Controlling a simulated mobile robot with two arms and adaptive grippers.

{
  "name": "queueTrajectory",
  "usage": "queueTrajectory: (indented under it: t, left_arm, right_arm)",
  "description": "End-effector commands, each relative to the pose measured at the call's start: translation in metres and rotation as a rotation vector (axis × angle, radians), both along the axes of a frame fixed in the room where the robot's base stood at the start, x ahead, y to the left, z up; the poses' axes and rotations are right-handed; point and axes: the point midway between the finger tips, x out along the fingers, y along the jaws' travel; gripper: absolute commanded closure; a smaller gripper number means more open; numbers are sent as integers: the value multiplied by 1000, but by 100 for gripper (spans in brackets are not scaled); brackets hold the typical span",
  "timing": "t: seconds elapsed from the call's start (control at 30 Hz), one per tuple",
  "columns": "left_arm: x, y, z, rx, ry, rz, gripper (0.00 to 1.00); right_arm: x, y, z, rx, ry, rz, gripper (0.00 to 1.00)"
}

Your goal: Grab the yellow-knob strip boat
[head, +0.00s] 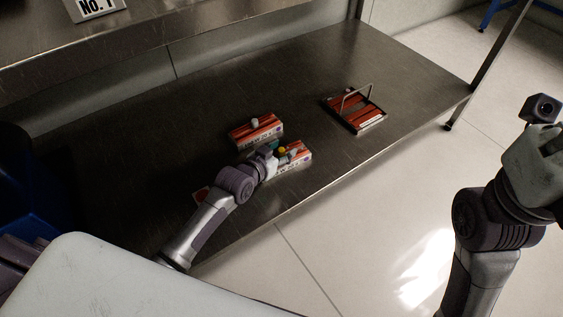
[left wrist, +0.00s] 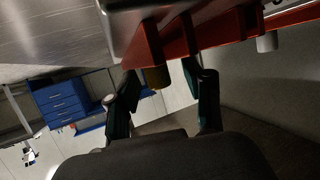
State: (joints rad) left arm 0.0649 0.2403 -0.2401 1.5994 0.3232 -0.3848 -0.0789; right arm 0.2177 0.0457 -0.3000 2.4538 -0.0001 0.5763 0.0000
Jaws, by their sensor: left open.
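The yellow-knob strip boat (head: 299,153) is a red and white box-like holder on the metal shelf, partly hidden by my left gripper (head: 279,154). Its yellow knob (head: 282,150) shows at the gripper's fingertips. In the left wrist view the red boat (left wrist: 180,38) is at the top, and the yellow knob (left wrist: 156,77) is between the two fingers of my left gripper (left wrist: 163,85). The fingers are open, with gaps visible beside the knob. My right arm stands at the right of the head view; its fingers are out of the picture.
A similar boat with a white knob (head: 255,131) sits just behind. A red-striped tray with a wire handle (head: 371,115) stands farther right on the metal shelf (head: 300,75). The shelf's front edge is close to the yellow-knob boat. Bare shelf lies between the boats and tray.

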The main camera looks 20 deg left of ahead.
Motion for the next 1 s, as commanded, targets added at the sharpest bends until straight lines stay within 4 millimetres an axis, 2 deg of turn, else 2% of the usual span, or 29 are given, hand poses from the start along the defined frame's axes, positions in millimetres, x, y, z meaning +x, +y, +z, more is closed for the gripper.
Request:
queueTrajectory:
  t: [0.13, 0.17, 0.4, 0.47, 1.0]
  left_arm:
    - [0, 0, 1, 0, 1, 0, 48]
    - [0, 0, 1, 0, 1, 0, 52]
    - [0, 0, 0, 0, 1, 0, 92]
    - [-1, 0, 0, 1, 1, 0, 100]
    - [0, 0, 7, 0, -4, 1, 100]
  right_arm:
    - [0, 0, 1, 0, 1, 0, 60]
    - [0, 0, 1, 0, 1, 0, 60]
    - [0, 0, 1, 0, 1, 0, 60]
    - [0, 0, 1, 0, 1, 0, 60]
    - [0, 0, 5, 1, -2, 1, 60]
